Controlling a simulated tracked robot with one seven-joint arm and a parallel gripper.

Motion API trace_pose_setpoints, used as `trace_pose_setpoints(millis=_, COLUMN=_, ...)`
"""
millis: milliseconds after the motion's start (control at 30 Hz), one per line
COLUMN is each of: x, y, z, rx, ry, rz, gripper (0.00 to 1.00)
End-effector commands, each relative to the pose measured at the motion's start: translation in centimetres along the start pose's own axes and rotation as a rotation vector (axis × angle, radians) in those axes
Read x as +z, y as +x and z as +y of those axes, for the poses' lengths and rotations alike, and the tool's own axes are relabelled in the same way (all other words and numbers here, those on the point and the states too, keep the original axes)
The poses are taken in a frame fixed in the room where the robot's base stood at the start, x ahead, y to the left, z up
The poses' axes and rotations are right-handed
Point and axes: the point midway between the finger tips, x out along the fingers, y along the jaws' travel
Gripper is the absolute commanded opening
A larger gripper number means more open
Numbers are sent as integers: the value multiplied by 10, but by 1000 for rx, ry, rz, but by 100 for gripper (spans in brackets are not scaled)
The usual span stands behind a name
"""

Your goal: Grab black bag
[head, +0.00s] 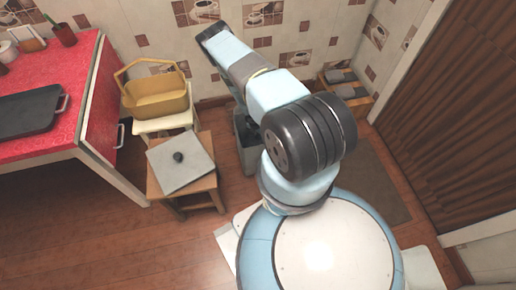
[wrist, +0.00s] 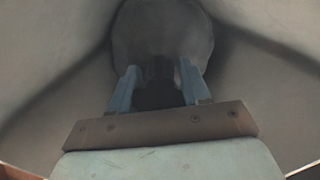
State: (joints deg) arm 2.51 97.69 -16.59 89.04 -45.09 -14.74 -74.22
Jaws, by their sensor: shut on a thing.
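A tall grey bin (head: 248,160) stands on the floor behind my arm in the head view. In the wrist view its pale inner walls (wrist: 50,65) surround my gripper (wrist: 160,70). My gripper points down into the bin, with its two blue fingers on either side of a dark, shadowed thing, apparently the black bag (wrist: 158,94). The gripper is shut on it. The bag's full shape is hidden by the fingers and by shadow. In the head view my arm covers much of the bin's opening.
Left of the bin are a wooden stool (head: 205,184) with a grey slab and a cream stool (head: 160,125) holding a yellow basket (head: 158,106). A red counter (head: 85,95) is at far left. A low wooden rack (head: 362,103) stands by the wall. A brown mat (head: 375,185) lies right.

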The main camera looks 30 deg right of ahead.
Motion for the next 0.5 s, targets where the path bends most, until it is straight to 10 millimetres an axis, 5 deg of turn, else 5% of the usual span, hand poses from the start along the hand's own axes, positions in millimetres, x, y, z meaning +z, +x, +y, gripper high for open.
trace_pose_setpoints(millis=367, x=0, y=0, z=-1, rx=-2, ry=1, rz=0, gripper=0)
trace_pose_setpoints(millis=500, x=0, y=0, z=-1, rx=-2, ry=0, rz=0, gripper=0)
